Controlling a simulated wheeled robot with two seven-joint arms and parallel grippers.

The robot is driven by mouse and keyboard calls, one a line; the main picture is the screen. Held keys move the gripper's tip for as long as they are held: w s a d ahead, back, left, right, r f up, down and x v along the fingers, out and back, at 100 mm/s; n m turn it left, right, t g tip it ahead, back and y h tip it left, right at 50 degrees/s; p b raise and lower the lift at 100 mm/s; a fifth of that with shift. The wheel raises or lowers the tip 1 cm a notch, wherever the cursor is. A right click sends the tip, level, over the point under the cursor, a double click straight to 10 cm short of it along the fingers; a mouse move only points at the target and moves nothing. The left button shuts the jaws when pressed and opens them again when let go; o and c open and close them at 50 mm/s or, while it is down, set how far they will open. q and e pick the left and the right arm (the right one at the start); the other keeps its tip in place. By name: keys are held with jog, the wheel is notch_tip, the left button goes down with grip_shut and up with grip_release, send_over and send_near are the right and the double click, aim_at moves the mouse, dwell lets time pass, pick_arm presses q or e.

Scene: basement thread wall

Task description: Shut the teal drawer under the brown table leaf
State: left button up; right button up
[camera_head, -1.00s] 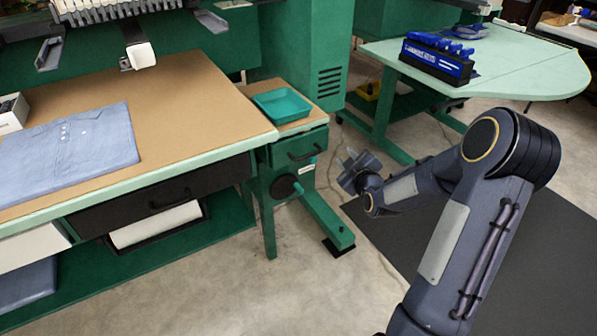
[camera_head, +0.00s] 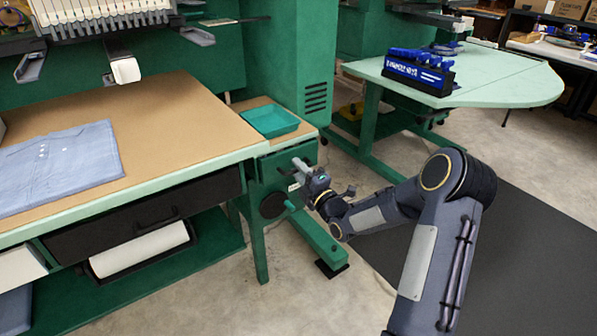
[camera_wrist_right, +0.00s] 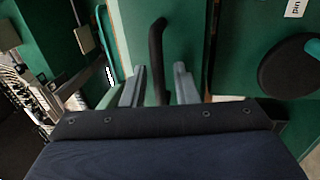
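The teal drawer (camera_head: 268,167) sits under the small brown table leaf (camera_head: 247,103), on the right side of the big table. Its front and black bar handle are partly hidden by my right gripper (camera_head: 301,166) in the head view. In the right wrist view the black handle (camera_wrist_right: 157,45) runs between the two grey fingers of my right gripper (camera_wrist_right: 159,84). The fingers stand apart, with a gap visible on both sides of the handle. How far the drawer stands out is hard to tell. My left gripper is not in view.
A teal tray (camera_head: 270,121) lies on the leaf. A black round knob (camera_head: 273,205) and a green leg (camera_head: 320,243) are below the drawer. A pale green table (camera_head: 500,80) with a blue rack (camera_head: 418,72) stands at the back right. Floor in front is clear.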

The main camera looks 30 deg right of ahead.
jog(key=shift+w, duration=0.15)
grip_shut()
jog(key=shift+w+f+b, duration=0.15)
jog(key=shift+w+b, duration=0.2)
jog(key=shift+b, duration=0.2)
jog(key=shift+w+a+b, duration=0.1)
jog(key=shift+w+b, duration=0.75)
jog(key=shift+w, duration=0.05)
jog(key=shift+r, duration=0.3)
